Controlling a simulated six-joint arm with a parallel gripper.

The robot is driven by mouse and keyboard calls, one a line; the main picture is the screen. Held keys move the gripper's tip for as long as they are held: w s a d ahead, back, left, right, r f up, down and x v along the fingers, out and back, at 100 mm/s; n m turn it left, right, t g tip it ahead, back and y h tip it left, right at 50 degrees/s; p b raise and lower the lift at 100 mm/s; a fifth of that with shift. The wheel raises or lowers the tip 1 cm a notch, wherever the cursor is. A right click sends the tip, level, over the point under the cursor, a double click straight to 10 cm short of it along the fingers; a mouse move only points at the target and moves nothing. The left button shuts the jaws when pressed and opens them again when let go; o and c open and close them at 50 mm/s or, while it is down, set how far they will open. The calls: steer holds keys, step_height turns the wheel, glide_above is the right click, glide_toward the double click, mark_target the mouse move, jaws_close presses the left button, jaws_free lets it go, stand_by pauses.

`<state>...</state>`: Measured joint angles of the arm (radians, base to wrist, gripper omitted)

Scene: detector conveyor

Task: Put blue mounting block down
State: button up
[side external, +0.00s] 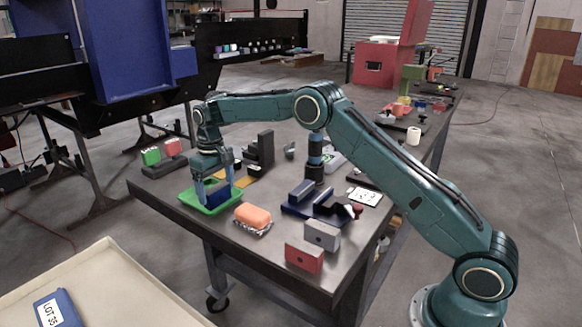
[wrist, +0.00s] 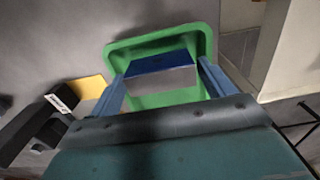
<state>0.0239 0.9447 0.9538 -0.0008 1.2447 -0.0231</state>
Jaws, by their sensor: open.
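The blue mounting block (side external: 219,197) sits in the green tray (side external: 188,199) at the left part of the table. In the wrist view the blue block (wrist: 160,64) shows a dark blue top and a grey front face, with the tray's green rim (wrist: 207,42) around it. My gripper (side external: 215,193) is lowered over the tray with one finger on each side of the block. In the wrist view my gripper (wrist: 163,82) has its blue fingers apart, and a gap shows beside the block. The block's lower part is partly hidden by the tray wall.
An orange sponge-like item (side external: 253,215) lies close to the tray's right. A black stepped block (side external: 261,150) stands behind. Red (side external: 304,256) and grey (side external: 322,235) blocks sit near the front edge. Green and red blocks on a dark holder (side external: 165,165) stand at the left.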

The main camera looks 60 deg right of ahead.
mark_target(216, 187)
step_height(216, 187, up, 11)
steer(key=shift+r, duration=0.2)
stand_by(0.4)
stand_by(0.5)
steer(key=s+a+r+t, duration=0.1)
steer(key=s+r, duration=0.6)
steer(key=s, duration=0.3)
steer(key=s+r+t, duration=0.2)
steer(key=s+r, duration=0.5)
steer(key=s, duration=0.3)
steer(key=s+f+t, duration=0.1)
steer(key=s+f, duration=0.3)
steer(key=s, duration=0.8)
steer(key=s+f+t, duration=0.1)
steer(key=s+f, duration=0.3)
steer(key=s, duration=0.8)
steer(key=shift+a+f+t, duration=0.25)
steer(key=shift+f+t, duration=0.05)
steer(key=shift+f, duration=0.05)
